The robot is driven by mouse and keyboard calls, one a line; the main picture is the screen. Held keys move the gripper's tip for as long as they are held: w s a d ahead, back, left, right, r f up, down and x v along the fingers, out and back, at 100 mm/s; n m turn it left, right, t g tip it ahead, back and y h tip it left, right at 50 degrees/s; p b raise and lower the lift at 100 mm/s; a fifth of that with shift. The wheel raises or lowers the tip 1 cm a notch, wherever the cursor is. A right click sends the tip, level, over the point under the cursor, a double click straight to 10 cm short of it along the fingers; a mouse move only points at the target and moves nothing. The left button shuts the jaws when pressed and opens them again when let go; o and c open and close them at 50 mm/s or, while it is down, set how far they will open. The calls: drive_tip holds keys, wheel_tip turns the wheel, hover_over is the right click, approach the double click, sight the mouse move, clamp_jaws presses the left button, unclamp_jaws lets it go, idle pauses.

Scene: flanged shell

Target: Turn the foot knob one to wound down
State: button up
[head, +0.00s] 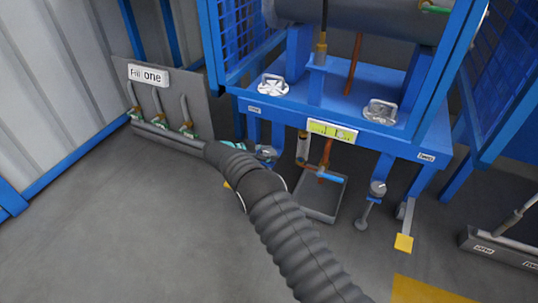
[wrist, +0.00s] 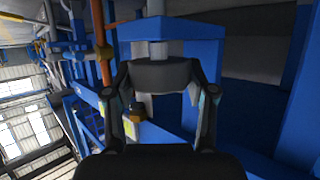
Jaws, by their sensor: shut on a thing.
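The foot knob one (wrist: 162,76) shows in the wrist view as a dark, round collar on a grey vertical stem. My gripper (wrist: 160,88) has a finger on each side of it and is shut on it. In the head view my gripper (head: 240,152) is mostly hidden behind my dark ribbed arm, at the left front leg of the blue frame. Part of the foot's grey metal (head: 266,153) shows just right of it. How far the foot is wound down cannot be told from these views.
The blue frame (head: 380,137) carries a yellow-green label plate. A grey drip tray (head: 320,200) lies below it, right of my gripper. A second foot (head: 377,188) stands farther right. The grey floor at left is clear.

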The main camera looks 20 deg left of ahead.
drive_tip(key=shift+d+m+g+h, duration=0.15)
drive_tip(key=shift+m+g+h, duration=0.25)
drive_tip(key=shift+m+h, duration=0.1)
idle(0.3)
drive_tip(key=o, duration=1.2)
drive_tip(key=shift+w+d, duration=0.1)
drive_tip(key=shift+w, duration=0.05)
drive_tip(key=shift+c, duration=0.2)
drive_tip(key=shift+a, duration=0.2)
drive_tip(key=shift+s+a+r, duration=0.1)
drive_tip(key=shift+s+a, duration=0.05)
drive_tip(key=shift+s, duration=0.05)
drive_tip(key=v, duration=0.7)
